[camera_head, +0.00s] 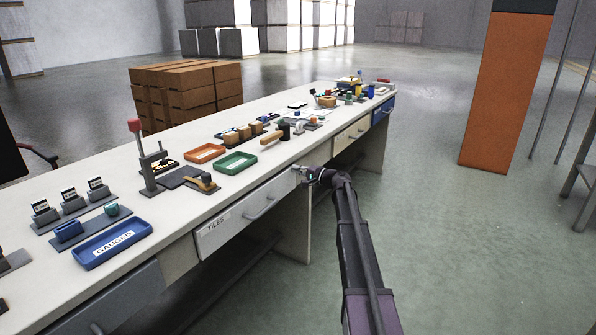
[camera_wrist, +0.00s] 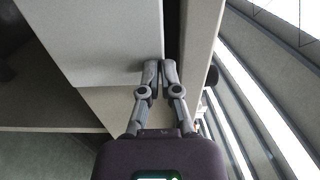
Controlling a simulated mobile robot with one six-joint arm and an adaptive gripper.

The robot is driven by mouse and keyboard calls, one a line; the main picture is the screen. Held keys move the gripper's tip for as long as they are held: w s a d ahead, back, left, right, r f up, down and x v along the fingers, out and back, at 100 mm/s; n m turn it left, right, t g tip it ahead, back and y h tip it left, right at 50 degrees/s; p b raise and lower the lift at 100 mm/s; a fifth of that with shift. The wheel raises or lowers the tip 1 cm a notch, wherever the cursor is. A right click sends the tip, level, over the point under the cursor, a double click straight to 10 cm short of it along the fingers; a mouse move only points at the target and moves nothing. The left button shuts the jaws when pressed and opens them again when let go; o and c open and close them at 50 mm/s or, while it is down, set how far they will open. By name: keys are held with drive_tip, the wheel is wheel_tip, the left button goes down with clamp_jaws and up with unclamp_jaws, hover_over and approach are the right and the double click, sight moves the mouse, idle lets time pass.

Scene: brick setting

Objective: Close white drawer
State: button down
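The white drawer (camera_head: 235,225) with a TILES label and a grey bar handle (camera_head: 262,208) is in the long workbench's front. Its front seems to stand out a little from the bench; how far is hard to tell. My gripper (camera_head: 306,172) is at the drawer's right end, just below the benchtop edge. In the wrist view my gripper (camera_wrist: 164,64) has its two fingertips close together, with no object visible between them. Contact cannot be told.
The benchtop (camera_head: 110,185) holds a blue tray (camera_head: 112,243), a green tray (camera_head: 237,163), an orange tray (camera_head: 205,153) and small tools. A cream drawer (camera_head: 352,134) and a blue drawer (camera_head: 383,110) are farther right, a grey drawer (camera_head: 110,305) nearer.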

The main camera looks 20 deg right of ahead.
drive_tip(key=shift+w+a+r, duration=0.1)
drive_tip(key=shift+w+a, duration=0.2)
drive_tip(key=shift+w, duration=0.15)
drive_tip(key=shift+d, duration=0.2)
drive_tip(key=v, duration=1.5)
drive_tip(key=shift+a, duration=0.2)
